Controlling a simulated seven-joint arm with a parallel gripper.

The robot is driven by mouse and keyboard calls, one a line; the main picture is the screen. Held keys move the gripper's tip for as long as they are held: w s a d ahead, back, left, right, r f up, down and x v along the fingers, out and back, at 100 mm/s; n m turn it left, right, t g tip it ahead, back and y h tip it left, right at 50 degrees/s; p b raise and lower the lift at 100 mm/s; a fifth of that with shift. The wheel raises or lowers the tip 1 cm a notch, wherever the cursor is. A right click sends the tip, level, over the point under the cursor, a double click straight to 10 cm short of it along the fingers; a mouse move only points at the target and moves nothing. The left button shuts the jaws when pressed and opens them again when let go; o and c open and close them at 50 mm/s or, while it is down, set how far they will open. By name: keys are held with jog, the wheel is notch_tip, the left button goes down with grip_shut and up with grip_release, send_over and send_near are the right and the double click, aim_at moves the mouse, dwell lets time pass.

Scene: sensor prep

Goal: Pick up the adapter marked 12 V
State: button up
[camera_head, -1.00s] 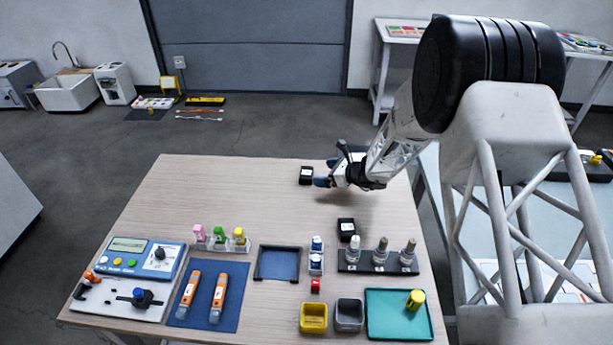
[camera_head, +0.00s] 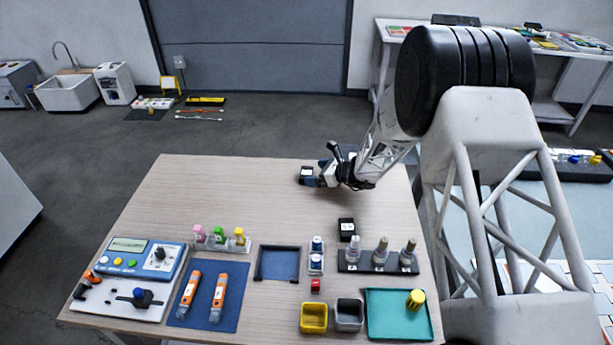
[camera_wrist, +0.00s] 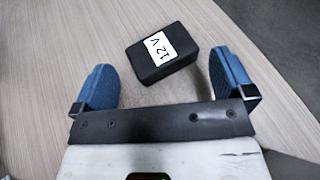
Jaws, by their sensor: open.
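The adapter marked 12 V (camera_wrist: 170,66) is a black box with a white label, and it lies on the table in the wrist view. In the head view the adapter (camera_head: 306,175) is near the far edge of the table, just left of my gripper (camera_head: 320,175). In the wrist view my gripper (camera_wrist: 165,84) is open, with its blue fingers apart on either side of the adapter's near end.
A dark rack with several grey-topped bottles (camera_head: 378,268) is near the second box. A blue-lined tray (camera_head: 278,264), yellow bin (camera_head: 313,318), grey bin (camera_head: 348,315) and teal tray (camera_head: 390,330) are nearer. The far left of the wooden table (camera_head: 210,185) is clear.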

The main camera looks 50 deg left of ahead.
aim_at(307, 172)
jog(key=shift+x, duration=1.9)
jog(key=shift+c, duration=0.2)
jog(key=c, duration=0.6)
jog(key=shift+r, duration=0.1)
jog(key=shift+r, duration=0.75)
notch_tip(307, 172, up, 2)
jog(key=shift+r, duration=0.1)
jog(key=s+d, duration=0.3)
jog(key=d, duration=0.1)
jog(key=s+d, duration=0.2)
jog(key=d, duration=0.3)
jog(key=s+d+r, duration=0.1)
jog(key=s+d, duration=0.2)
jog(key=d, duration=0.1)
jog(key=shift+s+d, duration=0.3)
